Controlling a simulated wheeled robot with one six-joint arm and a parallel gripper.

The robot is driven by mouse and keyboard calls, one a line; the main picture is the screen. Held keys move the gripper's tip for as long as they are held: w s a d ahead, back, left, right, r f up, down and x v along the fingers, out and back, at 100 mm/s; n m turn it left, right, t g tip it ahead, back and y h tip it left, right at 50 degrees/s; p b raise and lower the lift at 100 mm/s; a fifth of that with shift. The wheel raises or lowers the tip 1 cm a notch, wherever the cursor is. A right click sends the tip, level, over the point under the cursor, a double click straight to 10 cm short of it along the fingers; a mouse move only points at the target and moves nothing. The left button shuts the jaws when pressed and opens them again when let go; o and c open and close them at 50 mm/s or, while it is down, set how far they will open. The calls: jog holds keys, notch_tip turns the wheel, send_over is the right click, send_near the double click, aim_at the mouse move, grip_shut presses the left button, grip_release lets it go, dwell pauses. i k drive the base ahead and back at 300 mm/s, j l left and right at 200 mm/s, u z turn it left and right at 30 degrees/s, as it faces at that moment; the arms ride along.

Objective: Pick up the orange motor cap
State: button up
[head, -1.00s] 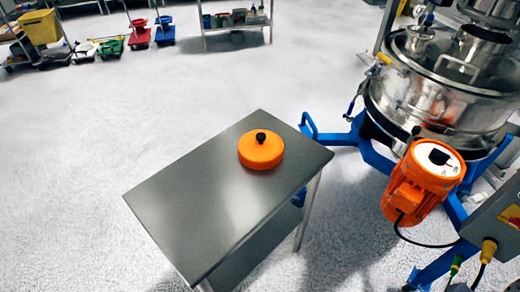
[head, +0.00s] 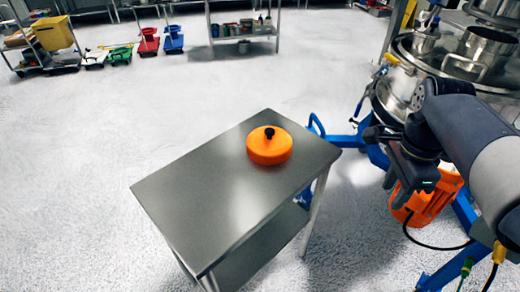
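The orange motor cap (head: 269,145) is a round disc with a small black knob on top. It sits on the far right part of a steel table (head: 190,190). My gripper (head: 382,157) is dark and hangs to the right of the table, in front of the sifter. It is clear of the cap, with a gap between them. I cannot make out whether its fingers are apart or closed.
The steel sifter (head: 455,75) on a blue frame stands at the right, partly behind my arm. Its orange motor (head: 425,205) is partly covered. A shelf (head: 243,30) and a yellow bin (head: 54,33) stand far back. The floor to the left is clear.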

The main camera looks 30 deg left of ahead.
aim_at(266, 145)
jog(key=i+u, duration=0.2)
jog(key=u, duration=0.3)
jog(key=i+j+u, duration=0.1)
jog(key=u, duration=0.4)
jog(key=i+l+u, duration=0.1)
jog(key=i+u, duration=0.15)
jog(key=u, duration=0.25)
jog(key=i+l, duration=0.5)
jog(key=i, duration=0.15)
